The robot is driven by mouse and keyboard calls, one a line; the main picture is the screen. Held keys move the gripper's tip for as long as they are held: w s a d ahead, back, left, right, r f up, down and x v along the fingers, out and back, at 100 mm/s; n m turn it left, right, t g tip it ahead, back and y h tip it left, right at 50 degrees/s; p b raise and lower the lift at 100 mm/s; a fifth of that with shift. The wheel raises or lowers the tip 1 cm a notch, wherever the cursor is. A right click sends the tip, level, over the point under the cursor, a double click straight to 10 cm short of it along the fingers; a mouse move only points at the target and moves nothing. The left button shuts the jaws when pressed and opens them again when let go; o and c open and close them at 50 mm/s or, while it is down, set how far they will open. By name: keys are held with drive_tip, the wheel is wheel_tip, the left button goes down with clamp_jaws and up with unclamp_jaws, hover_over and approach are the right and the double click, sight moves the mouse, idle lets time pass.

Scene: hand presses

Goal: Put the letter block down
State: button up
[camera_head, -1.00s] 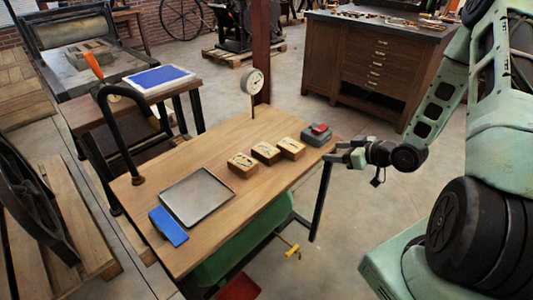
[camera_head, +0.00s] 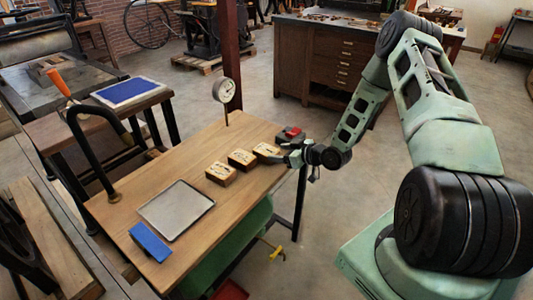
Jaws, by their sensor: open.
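Three wooden letter blocks stand in a row on the wooden table: a left one (camera_head: 221,173), a middle one (camera_head: 242,159) and a right one (camera_head: 266,150). All three rest on the tabletop (camera_head: 200,150). My gripper (camera_head: 280,160) is open at the table's right edge. Its fingertips are close to the right block's near side. I cannot tell whether they touch it. No block is visibly held off the table.
A grey block with a red top (camera_head: 290,135) sits just behind my gripper. A metal tray (camera_head: 176,209) and a blue block (camera_head: 150,242) lie at the front left. A round dial gauge (camera_head: 224,90) stands at the back edge. The table's middle left is clear.

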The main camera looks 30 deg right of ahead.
sight(268, 150)
drive_tip(key=x, duration=0.2)
drive_tip(key=p+x, duration=0.1)
drive_tip(key=shift+w+a+r, duration=0.2)
drive_tip(key=shift+w+a, duration=0.05)
drive_tip(key=shift+w, duration=0.2)
drive_tip(key=shift+w+a+f, duration=0.15)
drive_tip(key=shift+w+f, duration=0.15)
drive_tip(key=shift+w, duration=0.2)
drive_tip(key=c, duration=0.8)
drive_tip(key=shift+o, duration=0.2)
drive_tip(key=shift+r, duration=0.1)
wheel_tip(268, 150, up, 10)
drive_tip(key=b, duration=0.1)
